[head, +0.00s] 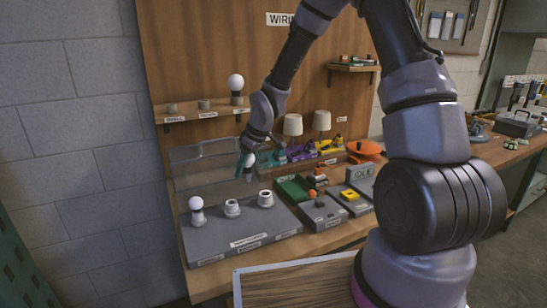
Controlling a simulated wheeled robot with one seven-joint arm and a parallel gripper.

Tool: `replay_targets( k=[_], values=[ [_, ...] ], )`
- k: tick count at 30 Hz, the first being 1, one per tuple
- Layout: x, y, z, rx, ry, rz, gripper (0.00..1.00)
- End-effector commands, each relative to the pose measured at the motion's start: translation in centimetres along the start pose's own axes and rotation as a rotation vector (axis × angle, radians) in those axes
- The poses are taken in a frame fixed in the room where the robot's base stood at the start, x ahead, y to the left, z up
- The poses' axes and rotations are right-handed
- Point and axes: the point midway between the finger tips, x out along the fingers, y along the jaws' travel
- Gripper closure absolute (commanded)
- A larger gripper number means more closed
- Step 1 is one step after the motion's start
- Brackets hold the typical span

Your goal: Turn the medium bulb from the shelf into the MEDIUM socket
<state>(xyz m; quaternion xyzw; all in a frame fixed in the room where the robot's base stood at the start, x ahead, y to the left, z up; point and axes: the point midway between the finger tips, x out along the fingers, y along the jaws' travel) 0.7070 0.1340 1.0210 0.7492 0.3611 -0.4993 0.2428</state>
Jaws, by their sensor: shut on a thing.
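My gripper (247,164) points down above the back part of the grey socket board (222,243). It is shut on a small pale thing (248,177), which looks like the medium bulb; the fingers hide most of it. The held bulb is apart from the sockets. The board has three sockets in a row. A white round bulb (196,203) sits in the left one. The middle socket (232,208) and the right socket (265,199) are empty. The board's labels are too small to read surely.
A wall shelf (188,117) carries two empty holders and one with a large white bulb (236,82). Two small lamps (293,125), purple and yellow parts, an orange dish (366,148) and a green tray (294,189) stand to the right of my gripper.

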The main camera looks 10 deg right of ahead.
Motion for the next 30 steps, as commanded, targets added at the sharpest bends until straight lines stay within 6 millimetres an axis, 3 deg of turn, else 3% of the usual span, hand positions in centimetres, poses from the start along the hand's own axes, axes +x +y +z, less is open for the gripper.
replay_targets(
  k=[3, 9, 30],
  values=[
    [0.6, -3.9, -1.7, -0.146, 0.002, -0.062, 0.83],
    [0.8, -7.0, -2.9, -0.264, 0.001, -0.108, 0.83],
    [5.1, -7.2, -1.1, -0.271, 0.000, -0.112, 0.83]
  ],
)
